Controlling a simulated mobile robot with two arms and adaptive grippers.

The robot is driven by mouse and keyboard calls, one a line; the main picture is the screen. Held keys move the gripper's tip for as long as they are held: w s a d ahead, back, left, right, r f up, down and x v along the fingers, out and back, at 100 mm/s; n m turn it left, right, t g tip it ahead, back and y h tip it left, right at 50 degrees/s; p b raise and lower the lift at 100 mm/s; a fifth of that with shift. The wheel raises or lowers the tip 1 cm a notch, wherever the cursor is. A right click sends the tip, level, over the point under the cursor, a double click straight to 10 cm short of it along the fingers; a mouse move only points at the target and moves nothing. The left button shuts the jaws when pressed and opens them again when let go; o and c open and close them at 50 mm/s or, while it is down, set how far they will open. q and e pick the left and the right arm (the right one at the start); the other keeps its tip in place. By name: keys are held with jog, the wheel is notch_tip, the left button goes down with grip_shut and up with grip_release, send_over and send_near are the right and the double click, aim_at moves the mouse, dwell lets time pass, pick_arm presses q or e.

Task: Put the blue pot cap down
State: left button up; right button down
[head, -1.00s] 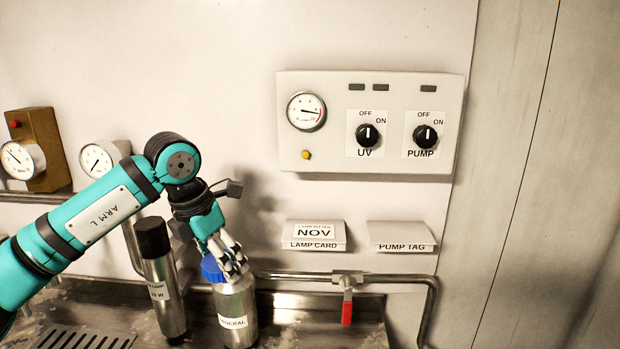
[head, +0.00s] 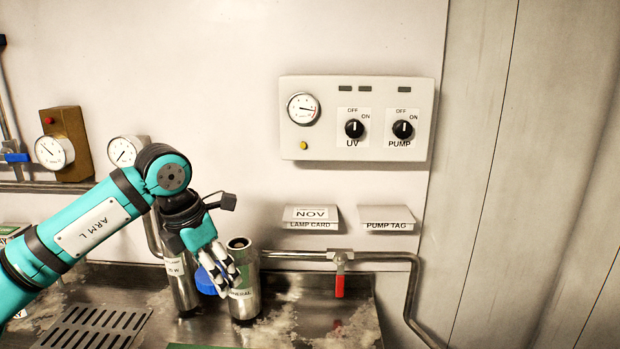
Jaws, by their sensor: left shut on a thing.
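My left gripper (head: 221,276) is shut on the blue pot cap (head: 204,282), at the lower middle of the head view. The fingers cover part of the cap. The cap is off the steel mineral pot (head: 243,302), whose open dark mouth shows at its top. The cap is just left of the pot, in front of the other steel cylinder (head: 178,278). I cannot tell whether the cap touches the steel tray (head: 310,325) below. My right gripper is not in view.
A slotted drain plate (head: 95,326) lies at the left of the tray. A pipe with a red-handled valve (head: 339,284) runs behind it. A control panel (head: 357,120) and two card holders (head: 312,218) are on the wall. The tray right of the pot is clear.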

pick_arm(q)
jog(key=shift+s+f+m, duration=0.1)
jog(key=shift+f+m, duration=0.5)
jog(key=shift+s+f+m+g, duration=0.25)
jog(key=shift+m+g, duration=0.05)
jog(key=s+f+m+g, duration=0.1)
jog(key=s+f+m, duration=0.3)
jog(key=s+m, duration=0.2)
jog(key=s+a+f+m+g+y, duration=0.1)
jog(key=s+f+m, duration=0.4)
jog(key=m, duration=0.6)
jog(key=s+f+m+g+y, duration=0.1)
jog(key=s+f+m+g, duration=0.2)
jog(key=s+f+m, duration=0.2)
jog(key=shift+s+a+f+m, duration=0.1)
jog(key=shift+s+a+m, duration=0.1)
jog(key=shift+s+m, duration=0.8)
jog(key=shift+s+a+f+m, duration=0.1)
jog(key=shift+s+a+m, duration=0.1)
jog(key=shift+s+m, duration=0.75)
jog(key=shift+w, duration=0.1)
